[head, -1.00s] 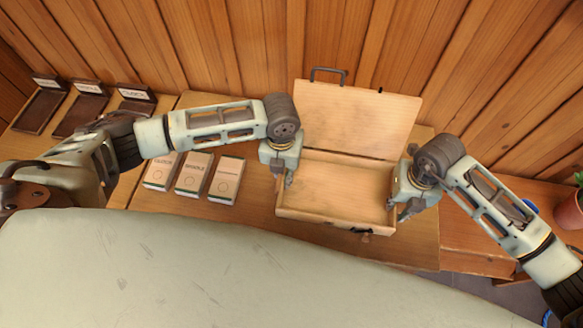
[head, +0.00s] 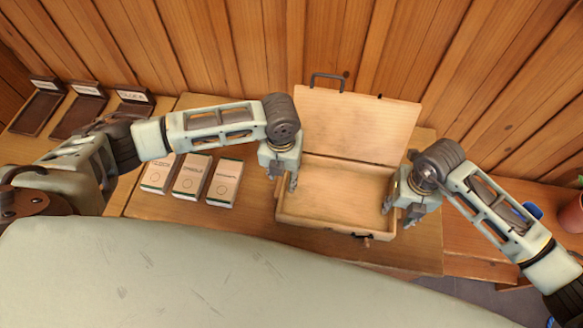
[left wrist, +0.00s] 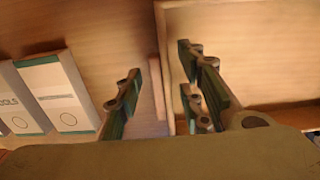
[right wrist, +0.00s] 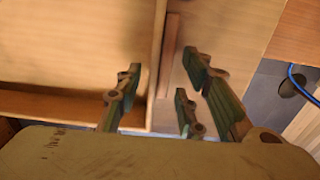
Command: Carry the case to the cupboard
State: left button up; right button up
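The case (head: 345,225) is a light wooden box standing on the table with its lid (head: 355,125) raised at the back. A dark handle is on the lid's far edge, and the inside looks empty. My left gripper (head: 291,183) is at the case's left wall; in the left wrist view its fingers (left wrist: 160,95) are apart, one on each side of that wall. My right gripper (head: 408,214) is at the right wall; in the right wrist view its fingers (right wrist: 160,98) are apart on either side of it. No cupboard is recognisable.
Three labelled boxes (head: 191,177) stand on the table (head: 200,225) left of the case. Several dark labelled trays (head: 85,112) lie further left. A wooden plank wall (head: 240,50) rises behind. At the right are a lower wooden surface (head: 475,250) and a plant pot (head: 572,214).

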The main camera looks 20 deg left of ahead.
jog(key=shift+r, duration=0.25)
pick_arm(q)
notch_tip(320, 180, up, 10)
jog(key=shift+r, duration=0.25)
pick_arm(e)
notch_tip(320, 180, up, 12)
jog(key=shift+f, duration=0.25)
pick_arm(q)
jog(key=shift+f, duration=0.1)
